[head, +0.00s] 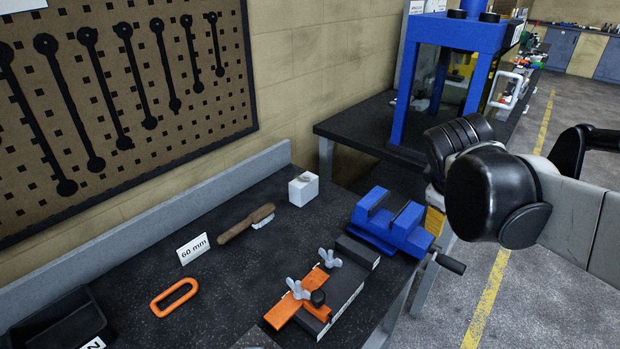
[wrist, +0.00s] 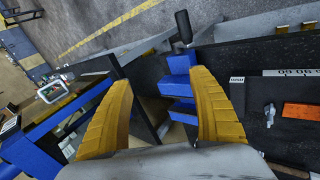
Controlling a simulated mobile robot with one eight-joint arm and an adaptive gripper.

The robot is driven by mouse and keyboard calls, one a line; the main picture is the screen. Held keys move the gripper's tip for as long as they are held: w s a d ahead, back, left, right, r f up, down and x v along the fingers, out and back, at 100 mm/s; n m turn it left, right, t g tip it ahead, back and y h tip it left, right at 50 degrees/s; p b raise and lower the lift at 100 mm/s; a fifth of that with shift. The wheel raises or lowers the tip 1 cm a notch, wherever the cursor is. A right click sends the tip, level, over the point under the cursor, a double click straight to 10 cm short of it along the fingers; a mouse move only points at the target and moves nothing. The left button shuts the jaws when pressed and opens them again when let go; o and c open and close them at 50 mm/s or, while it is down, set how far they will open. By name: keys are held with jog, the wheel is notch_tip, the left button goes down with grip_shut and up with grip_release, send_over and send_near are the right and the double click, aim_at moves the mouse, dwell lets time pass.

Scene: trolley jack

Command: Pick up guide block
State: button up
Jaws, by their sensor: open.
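No label marks the guide block. A small white block (head: 303,189) with a greyish top stands on the dark workbench, and a dark grey block (head: 357,252) sits at the far end of the clamped fixture; I cannot tell which is meant. My gripper (wrist: 161,76) shows in the wrist view with two yellow fingers spread wide and nothing between them. In the head view my gripper (head: 435,207) is mostly hidden behind my black wrist, right of the blue vise (head: 390,222). The vise also shows beyond the fingers in the wrist view (wrist: 179,87).
An orange plate (head: 296,303) with wing nuts is in the fixture. A brush (head: 246,224), a "60 mm" card (head: 193,248), an orange ring (head: 174,297) and a black bin (head: 60,322) lie leftward. A blue press frame (head: 410,90) stands behind. The vise handle (head: 450,263) overhangs the edge.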

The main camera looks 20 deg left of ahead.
jog(key=w+a+n+t+h+p, duration=0.1)
jog(key=w+a+n+p, duration=0.2)
jog(key=w+a+n, duration=0.7)
jog(key=n+t+h+p, duration=0.2)
jog(key=n+t+p, duration=0.25)
jog(key=n, duration=0.55)
send_near(302, 180)
jog(key=x, duration=0.2)
jog(key=b+x, duration=0.1)
jog(key=x, duration=0.2)
jog(key=shift+w+a+f, duration=0.15)
jog(key=shift+w+f, duration=0.1)
jog(key=shift+f, duration=0.1)
jog(key=x, duration=0.1)
jog(key=b+x, duration=0.1)
jog(key=x, duration=0.1)
jog(key=b+x, duration=0.1)
jog(key=x, duration=0.1)
jog(key=shift+w+d, duration=0.15)
jog(key=shift+d, duration=0.2)
jog(key=shift+r, duration=0.15)
jog(key=shift+c, duration=0.3)
jog(key=c, duration=1.5)
